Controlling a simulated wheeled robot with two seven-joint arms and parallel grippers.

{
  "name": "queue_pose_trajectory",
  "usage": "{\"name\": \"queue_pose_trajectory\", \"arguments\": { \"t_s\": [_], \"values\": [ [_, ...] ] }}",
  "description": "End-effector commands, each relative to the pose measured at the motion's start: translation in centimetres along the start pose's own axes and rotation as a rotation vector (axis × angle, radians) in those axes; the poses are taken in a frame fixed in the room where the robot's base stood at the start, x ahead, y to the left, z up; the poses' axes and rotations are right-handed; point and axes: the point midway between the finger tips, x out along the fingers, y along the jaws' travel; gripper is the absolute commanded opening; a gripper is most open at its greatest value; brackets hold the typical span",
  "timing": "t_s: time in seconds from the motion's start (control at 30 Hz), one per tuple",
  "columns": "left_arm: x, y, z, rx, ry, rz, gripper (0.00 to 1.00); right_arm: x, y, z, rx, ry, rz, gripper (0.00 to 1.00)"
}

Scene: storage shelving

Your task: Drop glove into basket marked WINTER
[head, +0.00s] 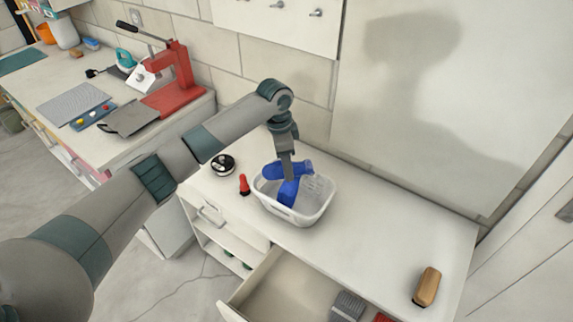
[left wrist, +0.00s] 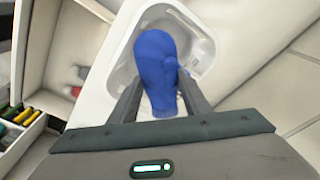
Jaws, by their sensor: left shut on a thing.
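The blue glove (head: 288,192) is between the fingers of my left gripper (head: 287,175), which is shut on it. The glove is at the white basket (head: 298,217), over or partly inside its opening; I cannot tell whether it touches the bottom. In the left wrist view the glove (left wrist: 157,62) lies between my left gripper's two dark fingers (left wrist: 160,95), with the white basket (left wrist: 119,75) around and below it. No WINTER marking is readable on the basket. My right gripper is not in view.
A red object (head: 244,184) and a round black-and-white object (head: 222,165) stand left of the basket on the white counter (head: 375,215). A brown brush-like object (head: 427,287) lies at the right. An open drawer (head: 270,285) juts out in front. The counter's middle is clear.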

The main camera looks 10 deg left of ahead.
Motion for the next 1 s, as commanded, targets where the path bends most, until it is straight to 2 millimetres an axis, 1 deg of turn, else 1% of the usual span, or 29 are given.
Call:
{"name": "queue_pose_trajectory", "arguments": {
  "t_s": [0.33, 0.37, 0.4, 0.43, 0.8, 1.0],
  "values": [
    [0.1, 0.0, 0.0, 0.0, 0.0, 0.0, 0.21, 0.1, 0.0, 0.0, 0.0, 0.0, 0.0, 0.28],
    [0.1, 0.0, 0.0, 0.0, 0.0, 0.0, 0.5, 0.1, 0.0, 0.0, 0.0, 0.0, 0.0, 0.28],
    [0.1, 0.0, 0.0, 0.0, 0.0, 0.0, 0.6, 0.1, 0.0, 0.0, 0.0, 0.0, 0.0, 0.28],
    [0.1, 0.0, 0.0, 0.0, 0.0, 0.0, 0.65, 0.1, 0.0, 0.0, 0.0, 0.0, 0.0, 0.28],
    [0.0, 0.0, 0.0, 0.0, 0.0, -0.001, 0.65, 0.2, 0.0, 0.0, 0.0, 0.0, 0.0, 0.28],
    [-1.2, -0.1, 0.0, -0.001, 0.001, -0.003, 0.65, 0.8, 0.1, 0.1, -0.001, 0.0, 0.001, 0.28]
  ]
}}
